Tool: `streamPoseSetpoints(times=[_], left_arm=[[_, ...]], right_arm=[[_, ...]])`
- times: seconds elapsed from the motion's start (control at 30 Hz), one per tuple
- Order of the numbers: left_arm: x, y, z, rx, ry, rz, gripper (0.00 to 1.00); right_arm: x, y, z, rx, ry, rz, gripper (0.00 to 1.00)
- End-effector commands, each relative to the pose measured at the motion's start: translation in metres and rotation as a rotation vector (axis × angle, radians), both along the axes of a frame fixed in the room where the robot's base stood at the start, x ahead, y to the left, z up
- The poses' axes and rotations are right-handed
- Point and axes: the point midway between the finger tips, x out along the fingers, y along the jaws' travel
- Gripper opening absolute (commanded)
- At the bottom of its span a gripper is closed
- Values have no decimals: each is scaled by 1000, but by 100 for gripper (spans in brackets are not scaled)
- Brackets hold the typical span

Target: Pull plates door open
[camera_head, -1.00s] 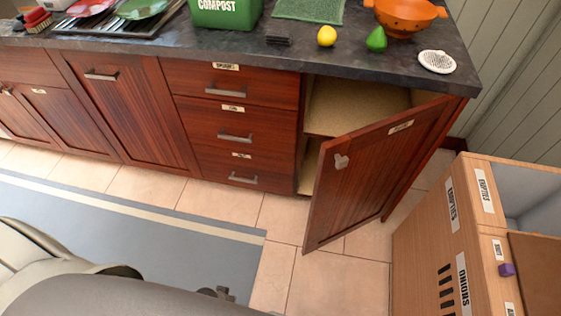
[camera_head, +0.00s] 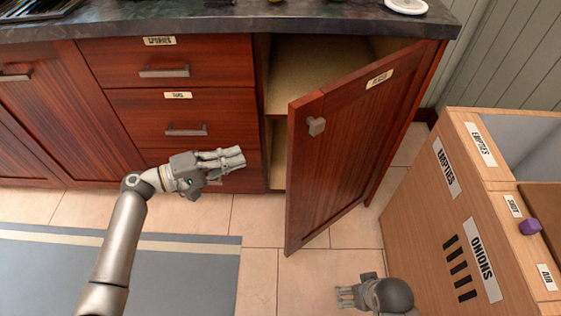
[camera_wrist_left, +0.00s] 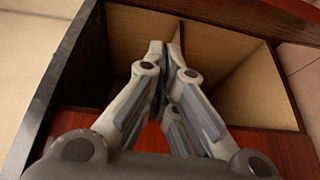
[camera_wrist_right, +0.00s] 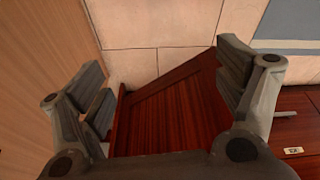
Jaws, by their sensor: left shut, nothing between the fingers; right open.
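The plates door (camera_head: 345,150) is a dark red wooden cabinet door with a small label and a grey knob (camera_head: 316,126). It stands partly open, swung out from the cabinet on its right side. My left gripper (camera_head: 236,158) is shut and empty, in front of the drawers and left of the door's free edge. The left wrist view shows its closed fingers (camera_wrist_left: 170,60) before the open cabinet's shelf (camera_wrist_left: 222,75). My right gripper (camera_head: 345,298) is open, low over the floor in front of the door. The right wrist view shows the door (camera_wrist_right: 175,115) beyond its spread fingers (camera_wrist_right: 165,95).
Labelled drawers (camera_head: 177,70) with bar handles lie left of the opening. A wooden bin unit (camera_head: 450,215) labelled EMPTIES and ONIONS stands close at the right. The dark countertop (camera_head: 220,20) runs above. Tiled floor (camera_head: 258,275) is clear between the mat (camera_head: 40,275) and bin unit.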

Motion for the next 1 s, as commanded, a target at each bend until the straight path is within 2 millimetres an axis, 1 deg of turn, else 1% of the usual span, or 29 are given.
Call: streamPoseSetpoints(times=[0.1,0.17,0.27,0.67,0.7,0.8,1.0], left_arm=[[-1,-3,13,-30,-23,-22,0],[0,-6,16,-35,-25,-25,0],[5,-17,16,-37,-24,-25,0],[38,-94,15,-35,-23,-23,0],[34,-98,15,-32,-21,-23,0],[21,-106,15,-32,-21,-23,0],[8,-116,15,-32,-22,-22,0]], right_arm=[[0,0,4,0,-3,0,88],[0,0,5,0,-3,0,88],[0,0,5,-1,-2,0,88],[1,0,4,0,-4,0,88],[1,0,4,1,-3,0,88],[-1,0,-10,0,6,1,88],[-2,0,-21,0,10,2,88]])
